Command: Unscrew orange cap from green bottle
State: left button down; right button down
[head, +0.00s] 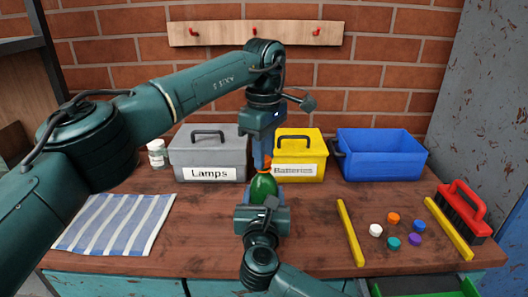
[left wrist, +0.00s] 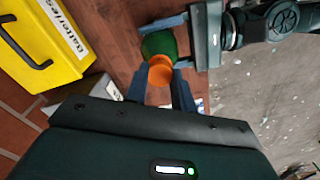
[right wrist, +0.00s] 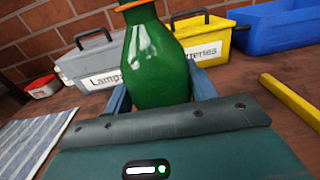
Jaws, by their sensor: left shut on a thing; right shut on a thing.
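The green bottle (head: 263,188) stands upright at the middle of the bench, its lower part hidden by my right gripper in the head view. My right gripper (head: 262,206) is shut on the bottle body from the front; its fingers flank the bottle (right wrist: 155,65) in the right wrist view. The orange cap (left wrist: 160,70) is at the bottle's neck, and its lower edge (right wrist: 136,5) shows in the right wrist view. My left gripper (head: 265,160) points down from above and is shut on the cap. I cannot tell how far the cap is screwed on.
Behind stand a grey Lamps box (head: 208,155), a yellow Batteries box (head: 313,150) and a blue bin (head: 381,155). A striped cloth (head: 117,224) lies left. Yellow bars (head: 350,234), several coloured caps (head: 393,218) and a red-handled brush (head: 462,209) are at right.

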pick_arm(q)
jog(key=n, duration=0.6)
jog(key=shift+n, duration=0.3)
jog(key=n, duration=1.2)
jog(key=shift+n, duration=0.3)
jog(key=n, duration=0.4)
jog(key=shift+r, duration=0.1)
jog(key=n, duration=0.8)
jog(key=shift+r, duration=0.15)
